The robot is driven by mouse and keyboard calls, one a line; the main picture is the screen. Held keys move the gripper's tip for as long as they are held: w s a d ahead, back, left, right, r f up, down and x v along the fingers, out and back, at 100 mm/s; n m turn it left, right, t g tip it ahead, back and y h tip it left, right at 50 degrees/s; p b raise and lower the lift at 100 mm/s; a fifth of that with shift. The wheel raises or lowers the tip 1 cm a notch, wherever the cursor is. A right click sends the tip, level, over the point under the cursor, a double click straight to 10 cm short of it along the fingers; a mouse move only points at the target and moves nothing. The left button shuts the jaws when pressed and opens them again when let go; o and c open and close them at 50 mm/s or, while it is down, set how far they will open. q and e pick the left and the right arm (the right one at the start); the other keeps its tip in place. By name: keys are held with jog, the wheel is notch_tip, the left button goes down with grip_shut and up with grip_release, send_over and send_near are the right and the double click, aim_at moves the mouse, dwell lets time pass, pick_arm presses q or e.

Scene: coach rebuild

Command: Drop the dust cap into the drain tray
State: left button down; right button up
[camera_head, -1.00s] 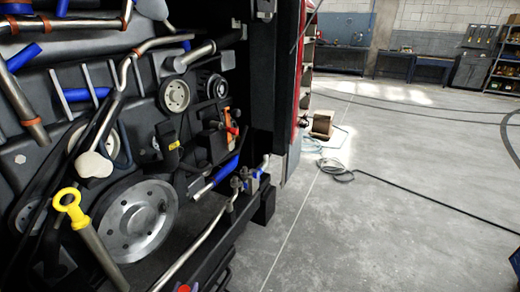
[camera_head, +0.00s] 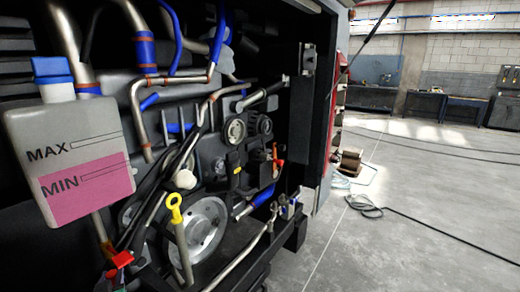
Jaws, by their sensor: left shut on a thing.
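My left gripper (camera_head: 116,275) shows only in part, dark and small, at the bottom left of the head view. It is shut on a small red piece (camera_head: 121,260), which I take to be the dust cap; its full shape is too small and cut off to tell. It shows below the coolant tank, left of the yellow-handled dipstick. I see no drain tray in this view. My right gripper is not in view.
The open engine bay fills the left half, with a coolant tank (camera_head: 70,155) with pink fluid, a yellow-handled dipstick (camera_head: 174,207) and a large pulley (camera_head: 207,230). A black cable (camera_head: 440,233) crosses the floor at right. The grey floor (camera_head: 400,260) is mostly clear.

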pick_arm(q)
notch_tip(320, 180, down, 5)
jog(key=b, duration=0.3)
jog(key=shift+w+d+r, duration=0.1)
jog(key=shift+f, duration=0.2)
jog(key=shift+r, duration=0.1)
jog(key=c, duration=0.5)
grip_release()
